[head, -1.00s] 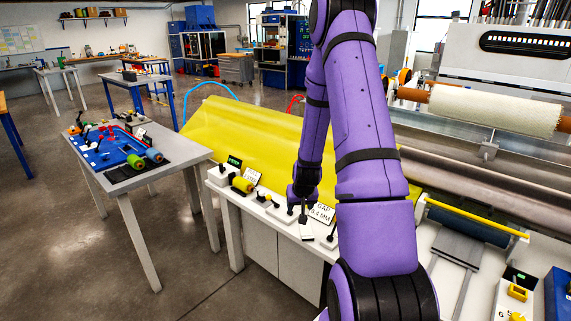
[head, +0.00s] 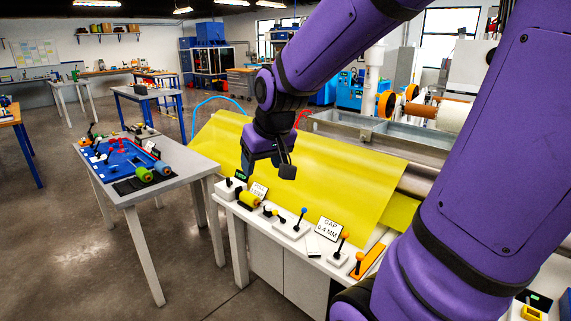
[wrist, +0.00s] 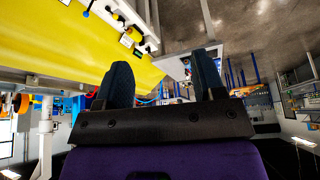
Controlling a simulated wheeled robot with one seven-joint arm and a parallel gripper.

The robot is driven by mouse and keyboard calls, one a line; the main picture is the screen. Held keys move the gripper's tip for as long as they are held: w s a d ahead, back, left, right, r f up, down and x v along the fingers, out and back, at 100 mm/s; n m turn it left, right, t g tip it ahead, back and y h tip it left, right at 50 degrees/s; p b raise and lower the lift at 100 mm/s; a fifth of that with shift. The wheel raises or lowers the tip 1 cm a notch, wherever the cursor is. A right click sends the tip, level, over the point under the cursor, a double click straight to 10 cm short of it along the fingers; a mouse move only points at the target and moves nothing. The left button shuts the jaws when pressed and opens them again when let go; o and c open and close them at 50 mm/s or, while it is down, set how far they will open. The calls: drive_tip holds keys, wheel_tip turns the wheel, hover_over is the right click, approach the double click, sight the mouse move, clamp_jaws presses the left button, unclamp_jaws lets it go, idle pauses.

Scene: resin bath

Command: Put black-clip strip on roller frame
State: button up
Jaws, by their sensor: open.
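My gripper (head: 268,167) hangs open, pointing down, in front of the yellow sheet in the head view and above the left end of the white bench. Its two dark fingers also show apart with nothing between them in the wrist view (wrist: 164,80). A small white strip (head: 313,244) lies on the bench beside the GAP 0.4 MM card; I cannot tell whether it has a black clip. A roller (head: 452,117) with orange-brown ends stands at the right on the machine; I cannot tell whether this is the roller frame. My arm hides much of the right side.
The bench (head: 268,236) carries levers with blue and orange knobs, a yellow roll (head: 249,200) and the GAP card (head: 328,230). The yellow sheet (head: 330,180) slopes behind it. A grey table (head: 190,178) with a blue mat (head: 122,158) stands left. Open floor lies further left.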

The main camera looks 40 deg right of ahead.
drive_tip(key=s+a+r+n, duration=0.1)
drive_tip(key=s+a+r, duration=0.2)
drive_tip(key=s, duration=0.4)
drive_tip(key=s+a+r+n, duration=0.1)
drive_tip(key=s+a+r, duration=0.2)
drive_tip(key=s, duration=0.4)
drive_tip(key=shift+a+y, duration=0.15)
drive_tip(key=shift+y, duration=0.25)
